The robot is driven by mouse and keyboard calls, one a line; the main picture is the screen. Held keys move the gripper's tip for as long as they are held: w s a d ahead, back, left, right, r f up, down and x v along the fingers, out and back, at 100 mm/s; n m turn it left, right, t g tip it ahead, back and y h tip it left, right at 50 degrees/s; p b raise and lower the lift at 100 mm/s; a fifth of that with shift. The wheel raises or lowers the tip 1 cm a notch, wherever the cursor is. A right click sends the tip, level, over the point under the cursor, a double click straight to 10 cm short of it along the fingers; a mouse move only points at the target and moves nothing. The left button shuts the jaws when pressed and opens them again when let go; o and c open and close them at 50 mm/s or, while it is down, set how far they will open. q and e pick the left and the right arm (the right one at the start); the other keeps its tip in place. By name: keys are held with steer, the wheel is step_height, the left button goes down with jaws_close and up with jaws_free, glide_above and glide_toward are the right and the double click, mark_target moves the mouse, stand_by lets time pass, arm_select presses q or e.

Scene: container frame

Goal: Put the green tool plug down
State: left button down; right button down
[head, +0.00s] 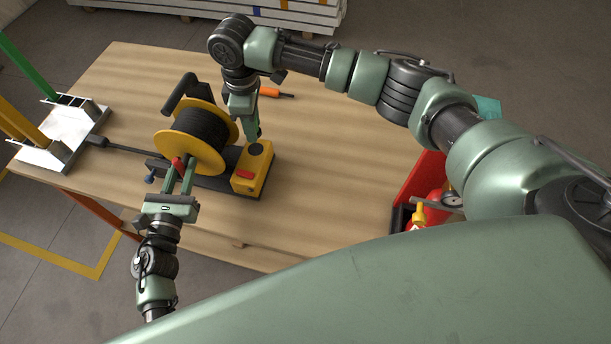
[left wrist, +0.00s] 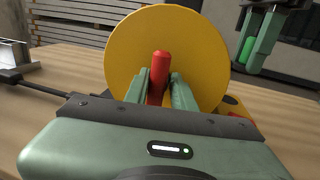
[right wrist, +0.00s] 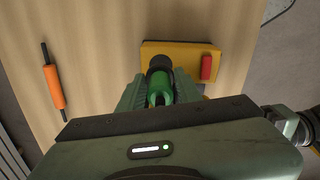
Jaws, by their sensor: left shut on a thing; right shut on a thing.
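The green tool plug (right wrist: 160,92) is between the fingers of my right gripper (right wrist: 160,98), with its dark end beyond them. In the left wrist view the plug (left wrist: 247,49) hangs upright from that gripper. My right gripper (head: 250,130) is over the yellow box (head: 252,170) in the head view; I cannot tell whether the plug touches the box. My left gripper (head: 180,178) is shut on the red crank handle (left wrist: 158,75) of the yellow cable reel (head: 208,128). The reel's drum is wound with black cable.
The reel stands on a dark base on the wooden table (head: 330,180). An orange screwdriver (head: 270,92) lies behind the box. A metal bracket stand (head: 60,150) is at the left, a red bin (head: 418,190) at the right. The table between box and bin is clear.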

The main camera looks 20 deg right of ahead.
arm_select(q)
steer(key=shift+a, duration=0.1)
arm_select(e)
steer(key=shift+s+d+r+n, duration=0.15)
steer(key=shift+d+n, duration=0.25)
steer(key=shift+n, duration=0.8)
steer(key=s+d+n, duration=0.1)
steer(key=s+n, duration=0.1)
steer(key=n, duration=2.4)
glide_above(314, 203)
step_height(314, 203, down, 4)
steer(key=shift+n, duration=0.3)
step_height(314, 203, down, 4)
steer(key=shift+f, duration=2.5)
steer(key=shift+f, duration=0.2)
steer(key=shift+f, duration=0.4)
